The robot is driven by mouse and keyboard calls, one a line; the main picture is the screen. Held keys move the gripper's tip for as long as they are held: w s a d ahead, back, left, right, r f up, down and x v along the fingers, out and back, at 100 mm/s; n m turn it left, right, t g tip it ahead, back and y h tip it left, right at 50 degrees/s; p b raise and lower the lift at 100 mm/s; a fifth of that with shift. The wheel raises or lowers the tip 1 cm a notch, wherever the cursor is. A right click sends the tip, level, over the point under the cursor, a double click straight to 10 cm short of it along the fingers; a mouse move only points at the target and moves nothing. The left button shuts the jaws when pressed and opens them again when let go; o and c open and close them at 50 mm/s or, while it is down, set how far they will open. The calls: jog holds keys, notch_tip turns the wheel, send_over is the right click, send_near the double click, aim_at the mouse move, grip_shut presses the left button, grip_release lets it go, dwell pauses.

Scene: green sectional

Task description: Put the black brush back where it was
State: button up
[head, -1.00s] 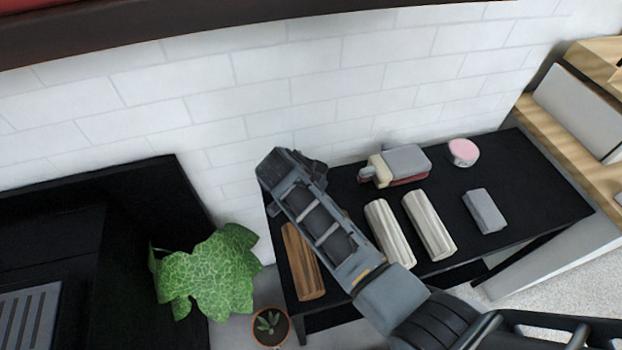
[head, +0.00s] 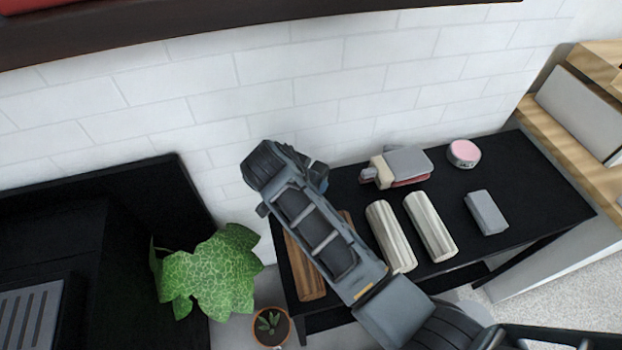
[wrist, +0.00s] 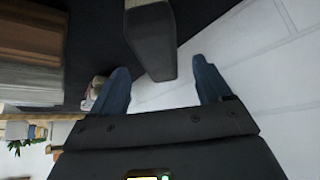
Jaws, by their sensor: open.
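A dark, elongated block, which looks like the black brush (wrist: 150,38), shows in the wrist view. Its near end lies between the two blue-grey fingers of my gripper (wrist: 160,68), with gaps visible on both sides. In the head view, my gripper (head: 318,174) is over the back left corner of the black table (head: 350,190), close to the white brick wall. The fingers are open and not closed on the block. In the head view, my arm hides the brush, and I cannot tell there whether it rests on the table.
A brown wooden piece (head: 303,268) lies partly under my arm. Two pale ridged pieces (head: 390,236), a grey block (head: 486,212), a grey-and-red item (head: 405,162) and a pink-topped tin (head: 463,153) are on the table. Plants (head: 208,270) stand left. The table's right end is clear.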

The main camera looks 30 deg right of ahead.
jog(key=v, duration=0.6)
